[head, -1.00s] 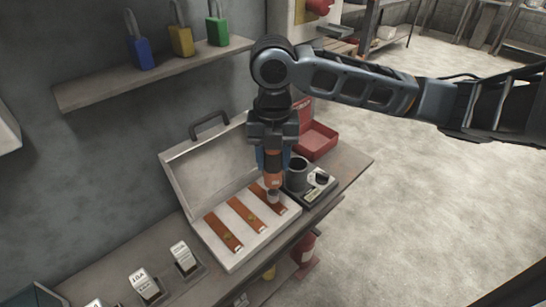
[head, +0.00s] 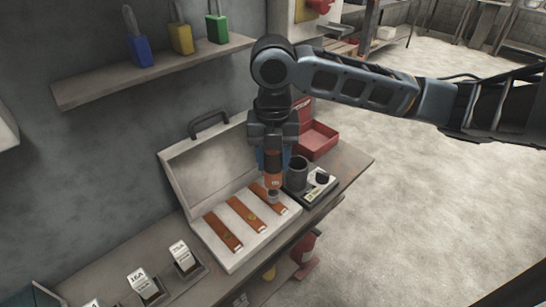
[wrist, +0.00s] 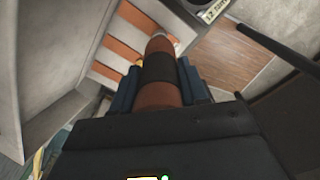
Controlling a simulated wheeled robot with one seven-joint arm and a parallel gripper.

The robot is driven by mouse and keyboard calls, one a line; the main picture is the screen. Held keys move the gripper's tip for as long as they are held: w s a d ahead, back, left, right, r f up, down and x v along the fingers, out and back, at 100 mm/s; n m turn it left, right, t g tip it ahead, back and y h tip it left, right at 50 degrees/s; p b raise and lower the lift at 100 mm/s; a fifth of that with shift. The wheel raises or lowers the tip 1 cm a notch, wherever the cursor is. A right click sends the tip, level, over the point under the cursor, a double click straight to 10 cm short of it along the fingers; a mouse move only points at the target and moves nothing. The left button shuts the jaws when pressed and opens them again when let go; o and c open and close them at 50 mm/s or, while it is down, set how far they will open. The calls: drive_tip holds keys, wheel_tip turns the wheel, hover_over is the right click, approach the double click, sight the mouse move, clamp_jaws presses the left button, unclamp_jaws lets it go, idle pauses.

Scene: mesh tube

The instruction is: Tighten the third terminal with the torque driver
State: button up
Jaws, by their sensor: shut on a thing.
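My gripper (head: 273,160) is shut on the orange torque driver (head: 272,182), which points down over the open case (head: 236,264). The driver, orange with a dark band, also shows in the wrist view (wrist: 158,75). Three copper strips lie in the case: a left strip (head: 222,232), a middle strip (head: 245,214) and a right strip (head: 264,193). The driver's grey tip (head: 272,197) is at the right strip and covers part of it. I cannot tell whether the tip touches the terminal there.
A dark holder with a round cup (head: 298,172) stands right of the case. A red open box (head: 318,138) is behind it. Labelled blocks (head: 184,257) stand front left. Padlocks (head: 181,38) sit on the wall shelf (head: 150,72).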

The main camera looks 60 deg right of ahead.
drive_tip(key=shift+f+b, duration=0.6)
drive_tip(key=shift+b, duration=0.4)
idle(1.7)
drive_tip(key=shift+r, duration=0.1)
